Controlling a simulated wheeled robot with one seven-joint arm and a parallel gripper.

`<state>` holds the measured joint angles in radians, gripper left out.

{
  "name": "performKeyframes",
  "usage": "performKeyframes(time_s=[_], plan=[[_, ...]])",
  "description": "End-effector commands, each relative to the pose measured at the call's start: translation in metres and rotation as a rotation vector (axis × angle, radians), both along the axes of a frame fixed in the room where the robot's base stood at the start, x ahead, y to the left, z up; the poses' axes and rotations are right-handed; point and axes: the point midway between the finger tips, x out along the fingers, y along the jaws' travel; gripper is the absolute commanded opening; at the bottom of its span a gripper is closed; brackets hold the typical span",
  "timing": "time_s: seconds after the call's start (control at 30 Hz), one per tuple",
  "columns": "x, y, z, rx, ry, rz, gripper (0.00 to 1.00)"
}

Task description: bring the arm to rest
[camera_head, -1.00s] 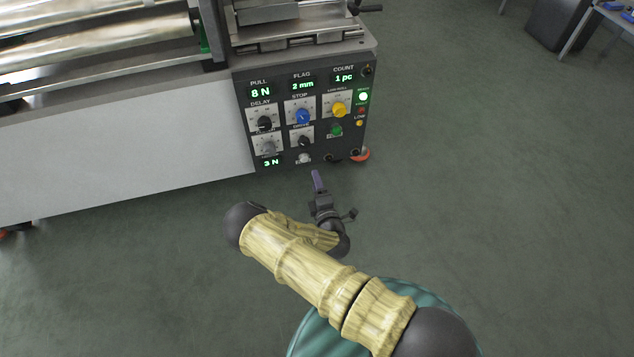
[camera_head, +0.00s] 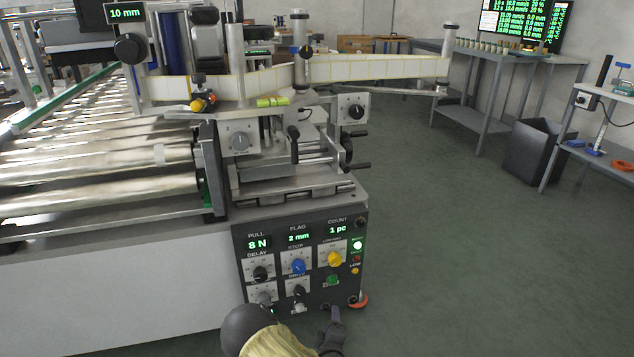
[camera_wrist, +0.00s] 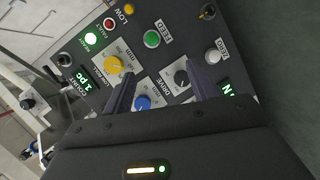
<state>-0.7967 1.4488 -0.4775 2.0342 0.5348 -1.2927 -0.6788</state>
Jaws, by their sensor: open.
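My arm shows at the bottom of the head view, low in front of the labeller's dark control panel (camera_head: 313,258). The tip of my gripper (camera_head: 335,316) is just below the panel's lower right, partly cut off by the frame's edge. In the wrist view my gripper (camera_wrist: 160,92) has its two dark fingers apart, with nothing between them but the panel behind. Beyond them are a blue knob (camera_wrist: 143,102), a yellow knob (camera_wrist: 112,65), a green button (camera_wrist: 152,38) and a white button (camera_wrist: 212,57). I cannot tell the exact gap to the panel.
The labeller's roller conveyor (camera_head: 100,170) fills the left. A label web (camera_head: 375,69) reaches out to the right above the panel. Grey floor (camera_head: 450,240) is free on the right. A dark bin (camera_head: 530,150) and a bench (camera_head: 487,124) stand farther back.

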Motion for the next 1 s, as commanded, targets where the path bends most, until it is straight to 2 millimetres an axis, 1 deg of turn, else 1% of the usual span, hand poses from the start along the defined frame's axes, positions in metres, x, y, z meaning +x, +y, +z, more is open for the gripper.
performKeyframes(time_s=[0.03,0.23,0.47,0.57,0.77,0.97,1.0], plan=[[0.003,-0.008,0.013,0.055,0.037,-0.055,0.59],[0.000,-0.032,0.043,0.254,0.197,-0.236,0.59],[-0.016,-0.051,0.084,0.474,0.368,-0.406,0.59],[-0.027,-0.056,0.105,0.563,0.436,-0.467,0.59],[-0.055,-0.066,0.151,0.718,0.566,-0.573,0.59],[-0.093,-0.076,0.200,0.836,0.685,-0.659,0.59],[-0.102,-0.078,0.210,0.854,0.707,-0.674,0.59]])
